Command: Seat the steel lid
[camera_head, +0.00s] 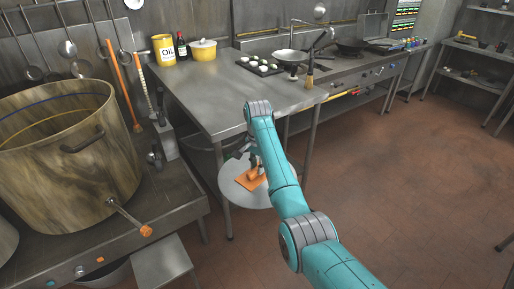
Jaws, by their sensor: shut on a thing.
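The steel lid (232,193) is a flat, pale grey disc, near the middle of the view. An orange patch and handle (250,183) show at its centre. My gripper (255,168) is shut on the lid at the handle, with its fingers partly hidden by my teal arm. The lid is held roughly level in front of the steel table's near corner, and its right side is behind my arm. The big stained steel pot (60,170) stands open at the left, its rim clear. The lid is to the right of the pot and apart from it.
A tap with an orange handle (145,230) sticks out from the pot's front. A long orange-handled paddle (122,85) leans behind the pot. The steel table (205,100) bears an oil can (164,50) and yellow pot (203,50). The floor at right is clear.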

